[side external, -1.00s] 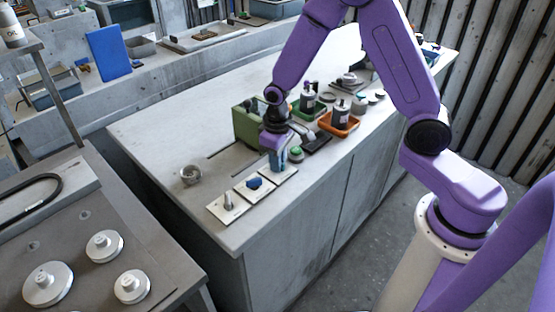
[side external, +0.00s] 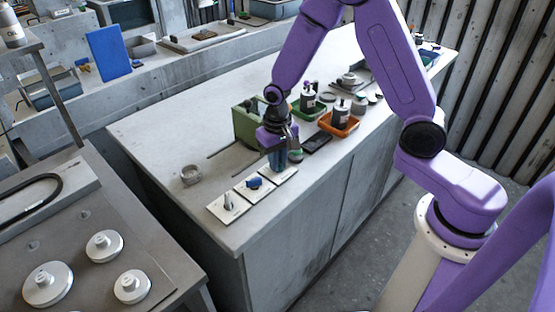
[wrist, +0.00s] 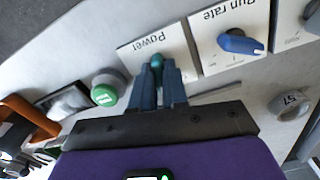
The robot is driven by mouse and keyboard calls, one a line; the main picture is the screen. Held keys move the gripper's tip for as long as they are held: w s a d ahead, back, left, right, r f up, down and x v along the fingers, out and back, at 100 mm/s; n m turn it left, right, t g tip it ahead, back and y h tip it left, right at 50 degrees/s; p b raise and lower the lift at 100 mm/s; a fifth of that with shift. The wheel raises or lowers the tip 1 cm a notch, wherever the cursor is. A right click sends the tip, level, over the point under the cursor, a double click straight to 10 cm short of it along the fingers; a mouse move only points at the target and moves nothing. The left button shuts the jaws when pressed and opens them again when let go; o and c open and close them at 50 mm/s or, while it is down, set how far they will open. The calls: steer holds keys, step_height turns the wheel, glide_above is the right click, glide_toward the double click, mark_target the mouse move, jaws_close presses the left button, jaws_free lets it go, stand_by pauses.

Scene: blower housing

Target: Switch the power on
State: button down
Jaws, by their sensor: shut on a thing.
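The Power plate (wrist: 137,52) is a white panel with a small teal knob (wrist: 156,62). In the wrist view, my gripper (wrist: 159,74) has its two blue-grey fingers on either side of this knob, shut on it. The fingers hide part of the knob, and its pointing direction is hard to tell. In the side external view, my gripper (side external: 278,160) points down at the rightmost plate (side external: 287,174) of the row, near the counter's front edge.
The Run rate plate (wrist: 228,50) with a blue knob (wrist: 240,43) sits beside the Power plate. A green button (wrist: 105,92) is on the other side. A green box (side external: 247,122) and an orange tray (side external: 338,124) with a bottle stand close to my gripper. A round object marked 57 (wrist: 289,104) stands apart.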

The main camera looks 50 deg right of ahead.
steer(key=shift+w, duration=0.1)
steer(key=m, duration=0.4)
steer(key=c, duration=1.2)
jaws_free()
steer(key=shift+c, duration=0.2)
steer(key=shift+r, duration=3)
steer(key=shift+s+a+r, duration=0.15)
steer(key=shift+s+r, duration=0.05)
steer(key=shift+s, duration=0.15)
steer(key=s+r+n, duration=0.4)
steer(key=s+n, duration=0.5)
steer(key=s, duration=0.4)
steer(key=s+d+r+n, duration=0.1)
steer(key=s+r+n, duration=0.3)
steer(key=s+n, duration=0.6)
steer(key=s, duration=0.2)
steer(key=shift+s, duration=0.35)
